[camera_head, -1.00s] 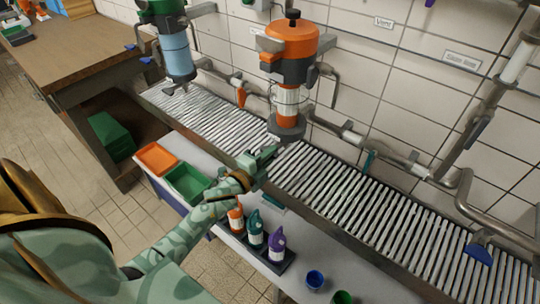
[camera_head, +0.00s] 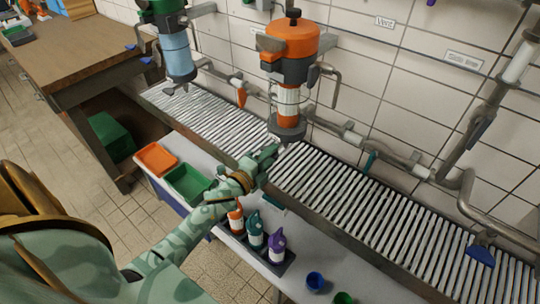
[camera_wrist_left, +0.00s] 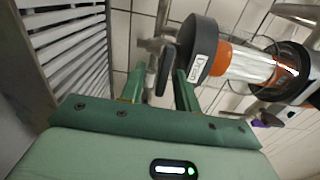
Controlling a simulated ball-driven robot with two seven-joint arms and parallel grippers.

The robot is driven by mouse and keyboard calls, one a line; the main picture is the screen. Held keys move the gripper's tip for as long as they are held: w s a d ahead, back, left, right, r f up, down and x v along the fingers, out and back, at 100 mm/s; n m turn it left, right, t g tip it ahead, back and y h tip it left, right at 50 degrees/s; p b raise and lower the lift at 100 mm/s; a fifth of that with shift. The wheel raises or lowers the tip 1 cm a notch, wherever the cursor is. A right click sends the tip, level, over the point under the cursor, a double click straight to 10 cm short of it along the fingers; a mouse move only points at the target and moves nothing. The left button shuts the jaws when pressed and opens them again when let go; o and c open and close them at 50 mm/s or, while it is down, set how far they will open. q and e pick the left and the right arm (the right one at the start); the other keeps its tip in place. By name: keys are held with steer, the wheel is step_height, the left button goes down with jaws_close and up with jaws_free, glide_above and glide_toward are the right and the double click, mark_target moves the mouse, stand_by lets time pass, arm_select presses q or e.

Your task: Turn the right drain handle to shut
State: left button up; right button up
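The right filter unit, with an orange cap (camera_head: 291,38), hangs over the grating on the wall side. Its dark bottom cup (camera_head: 287,128) carries a "Drain" label, which shows in the left wrist view (camera_wrist_left: 196,48). A dark lever (camera_wrist_left: 165,70), likely the drain handle, hangs from metal fittings beside the cup in the wrist view. My left gripper (camera_head: 270,152) is just below the cup. In the wrist view its green fingers (camera_wrist_left: 159,84) are apart, with the lever in the gap. I cannot tell whether they touch it. In the head view the lever is hidden. My right gripper is not in view.
A green-capped filter (camera_head: 177,50) hangs to the left. An orange handle (camera_head: 241,97) and a blue handle (camera_head: 480,255) sit on pipes. The front shelf holds orange (camera_head: 156,158) and green (camera_head: 187,183) trays and several bottles.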

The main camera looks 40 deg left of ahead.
arm_select(q)
steer(key=s+a+p, duration=0.1)
steer(key=s, duration=1.5)
steer(key=shift+a, duration=0.15)
steer(key=shift+s, duration=0.1)
steer(key=s+f+n+g+y, duration=0.2)
steer(key=s+f+n+g, duration=0.3)
steer(key=f, duration=0.7)
steer(key=s+f+n+g+y, duration=0.1)
steer(key=s+f+n+g, duration=0.3)
steer(key=s+f+n, duration=0.65)
steer(key=s+d+f+g, duration=0.4)
steer(key=s+f, duration=0.4)
steer(key=s, duration=0.2)
steer(key=s+d+f+g+h, duration=0.1)
steer(key=s+d+f+g, duration=0.3)
steer(key=s+f, duration=0.4)
steer(key=s, duration=0.3)
steer(key=shift+d+g, duration=0.3)
steer(key=shift+d, duration=0.1)
